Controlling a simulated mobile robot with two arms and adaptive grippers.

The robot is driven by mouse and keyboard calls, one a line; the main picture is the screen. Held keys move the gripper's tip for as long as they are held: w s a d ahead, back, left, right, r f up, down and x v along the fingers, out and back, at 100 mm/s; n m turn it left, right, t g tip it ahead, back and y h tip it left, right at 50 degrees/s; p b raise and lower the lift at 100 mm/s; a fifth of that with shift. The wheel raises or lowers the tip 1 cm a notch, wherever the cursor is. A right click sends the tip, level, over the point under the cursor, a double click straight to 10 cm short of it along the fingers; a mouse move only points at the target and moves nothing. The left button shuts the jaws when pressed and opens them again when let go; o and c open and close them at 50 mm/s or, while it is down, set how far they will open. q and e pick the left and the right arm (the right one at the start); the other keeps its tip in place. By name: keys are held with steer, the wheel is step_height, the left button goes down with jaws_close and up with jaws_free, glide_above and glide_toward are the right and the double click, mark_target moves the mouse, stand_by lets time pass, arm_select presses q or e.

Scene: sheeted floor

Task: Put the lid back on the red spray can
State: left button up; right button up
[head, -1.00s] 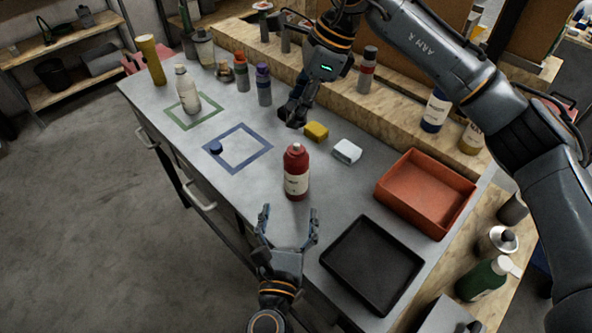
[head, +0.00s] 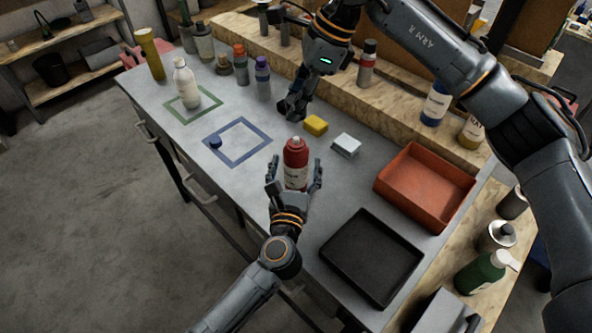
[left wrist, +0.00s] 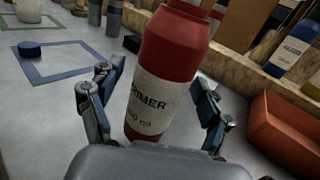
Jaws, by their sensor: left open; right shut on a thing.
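The red spray can (head: 296,165) stands upright on the grey bench, with a pale nozzle bare on top; its white label shows in the left wrist view (left wrist: 160,85). My left gripper (head: 295,180) is open, with its fingers on either side of the can's lower body; gaps show beside the can in the left wrist view. My right gripper (head: 291,107) is shut above the bench behind the can; what it holds is dark and mostly hidden by the fingers, so I cannot tell if it is the lid. A small dark blue cap (head: 214,141) lies at the blue square's left corner.
A yellow block (head: 316,125) and a white block (head: 346,145) lie behind the can. An orange tray (head: 448,206) and a black tray (head: 372,258) are to the right. A white bottle (head: 186,84) stands in the green square.

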arm_select(q)
steer(key=shift+w, duration=0.1)
jaws_close()
arm_select(e)
glide_above(290, 142)
steer(key=d, duration=0.1)
steer(key=shift+d+f, duration=0.1)
steer(key=shift+f, duration=2.3)
steer(key=shift+f, duration=0.15)
steer(key=shift+f, duration=0.75)
steer(key=shift+f, duration=0.6)
steer(key=o, duration=0.8)
